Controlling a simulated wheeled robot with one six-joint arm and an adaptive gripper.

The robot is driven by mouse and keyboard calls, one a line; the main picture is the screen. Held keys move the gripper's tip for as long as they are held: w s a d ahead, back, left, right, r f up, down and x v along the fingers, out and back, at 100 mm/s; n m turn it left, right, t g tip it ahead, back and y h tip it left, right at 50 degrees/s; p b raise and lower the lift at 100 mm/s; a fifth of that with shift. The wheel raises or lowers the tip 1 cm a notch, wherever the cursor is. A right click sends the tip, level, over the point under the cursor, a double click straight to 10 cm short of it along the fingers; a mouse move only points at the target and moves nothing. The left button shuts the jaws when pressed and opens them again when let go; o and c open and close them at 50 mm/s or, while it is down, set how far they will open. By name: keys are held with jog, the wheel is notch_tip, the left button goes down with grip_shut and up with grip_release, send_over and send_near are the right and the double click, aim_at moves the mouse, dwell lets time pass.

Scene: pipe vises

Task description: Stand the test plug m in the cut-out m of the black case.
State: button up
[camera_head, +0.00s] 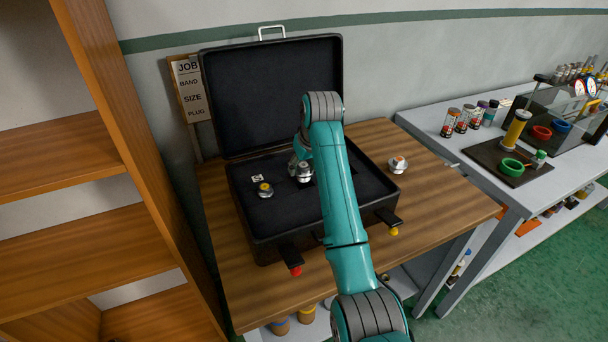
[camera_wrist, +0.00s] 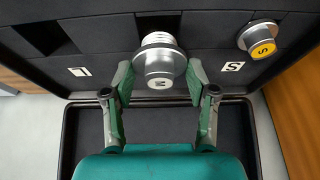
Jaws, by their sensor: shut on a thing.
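The test plug m (camera_wrist: 160,72) is silver with a round cap marked M and a threaded end. My gripper (camera_wrist: 161,82) is shut on its cap, one finger on each side. In the head view, my gripper (camera_head: 303,168) is over the middle of the black case's foam, with the plug (camera_head: 304,174) under it, partly hidden by my arm. The black case (camera_head: 273,252) lies open on the wooden table. A dark cut-out (camera_wrist: 158,20) shows just beyond the plug's threaded end in the wrist view. I cannot tell whether the plug touches the foam.
A yellow-capped plug marked S (camera_wrist: 262,44) stands in the foam by the S label (camera_wrist: 233,66). An empty cut-out (camera_wrist: 38,34) lies at the wrist view's left. Another plug (camera_head: 397,164) stands on the wooden table (camera_head: 436,204) right of the case. The raised lid (camera_head: 272,95) stands behind.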

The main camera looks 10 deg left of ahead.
aim_at(305, 172)
notch_tip(305, 172, down, 3)
jog(key=shift+f, duration=0.15)
jog(key=shift+s+f, duration=0.1)
jog(key=shift+f, duration=0.3)
jog(key=shift+s+f, duration=0.1)
jog(key=shift+f, duration=0.15)
jog(key=o, duration=1.2)
jog(key=shift+f, duration=0.25)
jog(key=shift+o, duration=0.2)
jog(key=shift+r, duration=0.2)
